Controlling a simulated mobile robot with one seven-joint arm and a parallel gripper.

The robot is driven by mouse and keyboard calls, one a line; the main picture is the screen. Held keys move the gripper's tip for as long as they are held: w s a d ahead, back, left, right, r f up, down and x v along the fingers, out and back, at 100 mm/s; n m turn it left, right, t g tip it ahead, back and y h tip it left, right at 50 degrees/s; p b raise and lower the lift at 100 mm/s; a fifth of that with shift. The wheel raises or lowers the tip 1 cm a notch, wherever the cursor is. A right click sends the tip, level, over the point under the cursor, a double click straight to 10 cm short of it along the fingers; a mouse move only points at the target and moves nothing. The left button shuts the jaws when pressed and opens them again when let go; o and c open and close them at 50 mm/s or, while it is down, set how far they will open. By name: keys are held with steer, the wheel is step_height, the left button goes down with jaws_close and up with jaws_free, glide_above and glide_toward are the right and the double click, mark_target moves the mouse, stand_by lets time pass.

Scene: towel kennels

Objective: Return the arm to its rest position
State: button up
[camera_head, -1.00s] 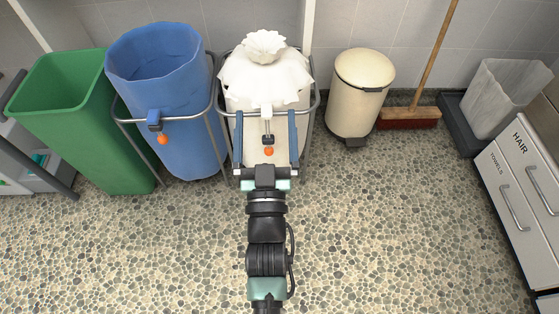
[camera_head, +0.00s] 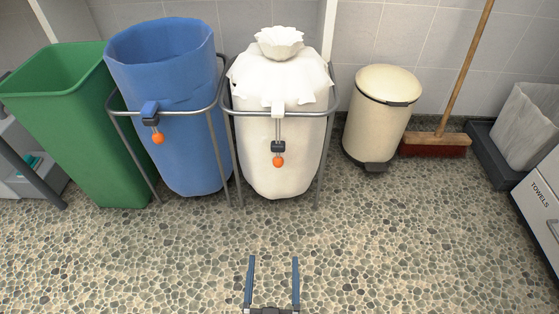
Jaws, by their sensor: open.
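My gripper (camera_head: 273,275) shows at the bottom middle of the head view. Its two blue fingers are apart with nothing between them, over the pebbled floor. The rest of my arm is below the picture edge. The gripper is well clear of the white bag (camera_head: 277,160) in its metal stand, which stands ahead with its top gathered into a ruffled knot. A dark clip with an orange knob (camera_head: 278,161) hangs at the front of that bag.
A blue bag (camera_head: 180,160) in a stand and a green bin (camera_head: 80,130) are on the left. A cream pedal bin (camera_head: 378,125), a broom (camera_head: 435,145), a grey lined bin (camera_head: 530,125) and a white drawer cabinet (camera_head: 540,205) are on the right. The floor (camera_head: 390,240) between is clear.

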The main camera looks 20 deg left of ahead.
steer(key=b+x, duration=0.1)
steer(key=x, duration=0.5)
stand_by(0.6)
steer(key=p+v, duration=0.2)
steer(key=v, duration=0.8)
steer(key=w+d+r+m+t+h+p, duration=0.1)
steer(key=w+r+t+p, duration=0.15)
steer(key=w+r, duration=0.75)
steer(key=w+d+r+t+h+p, duration=0.1)
steer(key=w+r+p, duration=0.15)
steer(key=r, duration=1.55)
steer(key=w+d+r+m+t+p, duration=0.1)
steer(key=w+r+t+p, duration=0.3)
steer(key=r, duration=1)
steer(key=s+d+r+t+h+p, duration=0.1)
steer(key=s+d+r+p, duration=0.2)
steer(key=r, duration=1.1)
steer(key=s+d+r+m+h+p, duration=0.1)
steer(key=s+r+p, duration=0.35)
steer(key=r, duration=1.05)
steer(key=s+d+r+t+h+p, duration=0.15)
steer(key=s+r, duration=0.35)
steer(key=r, duration=0.9)
step_height(320, 180, up, 35)
steer(key=p, duration=3.6)
steer(key=shift+w, duration=0.2)
